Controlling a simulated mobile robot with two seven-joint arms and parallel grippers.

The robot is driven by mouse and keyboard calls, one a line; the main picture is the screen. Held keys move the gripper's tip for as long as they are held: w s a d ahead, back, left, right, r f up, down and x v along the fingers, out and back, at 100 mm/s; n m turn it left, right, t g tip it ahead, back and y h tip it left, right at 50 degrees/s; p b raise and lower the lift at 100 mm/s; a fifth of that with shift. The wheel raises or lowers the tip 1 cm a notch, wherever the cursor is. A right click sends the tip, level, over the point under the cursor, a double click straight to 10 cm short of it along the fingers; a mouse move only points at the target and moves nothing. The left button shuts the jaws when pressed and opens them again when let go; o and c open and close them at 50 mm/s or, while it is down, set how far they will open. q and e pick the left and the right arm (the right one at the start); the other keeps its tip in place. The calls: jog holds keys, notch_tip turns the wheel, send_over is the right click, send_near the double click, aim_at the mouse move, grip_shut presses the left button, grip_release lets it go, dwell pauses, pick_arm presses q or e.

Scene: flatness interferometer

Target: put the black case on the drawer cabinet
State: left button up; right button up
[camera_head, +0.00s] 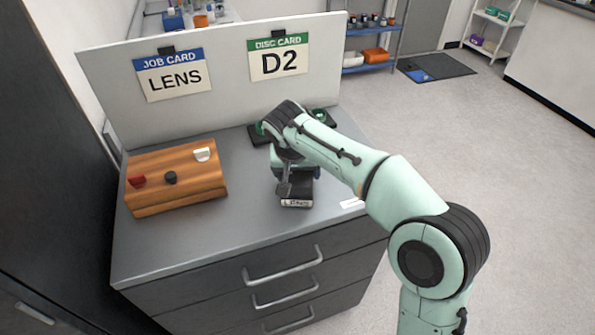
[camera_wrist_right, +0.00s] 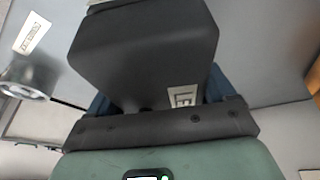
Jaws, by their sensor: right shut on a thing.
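The black case (camera_head: 299,186) has a white printed label on its near face. It is at the right half of the grey top of the drawer cabinet (camera_head: 240,225); I cannot tell whether it rests on the top or hangs just above it. My right gripper (camera_head: 285,188) is shut on the case, reaching in from the right and partly covering it. In the right wrist view the dark case (camera_wrist_right: 145,50) fills the space between the fingers, with a small pale label low on it. My left gripper is not in view.
A wooden box (camera_head: 175,180) with red, black and white knobs stands on the left of the top. A dark holder with green parts (camera_head: 323,117) is partly hidden behind my arm. An upright board (camera_head: 215,105) with two cards closes the back. The front middle is clear.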

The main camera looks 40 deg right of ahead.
jog(key=o, duration=1.6)
jog(key=shift+f, duration=0.1)
jog(key=shift+o, duration=0.2)
jog(key=shift+r, duration=0.25)
jog(key=p+v, duration=0.3)
jog(key=v, duration=0.9)
jog(key=shift+f, duration=0.1)
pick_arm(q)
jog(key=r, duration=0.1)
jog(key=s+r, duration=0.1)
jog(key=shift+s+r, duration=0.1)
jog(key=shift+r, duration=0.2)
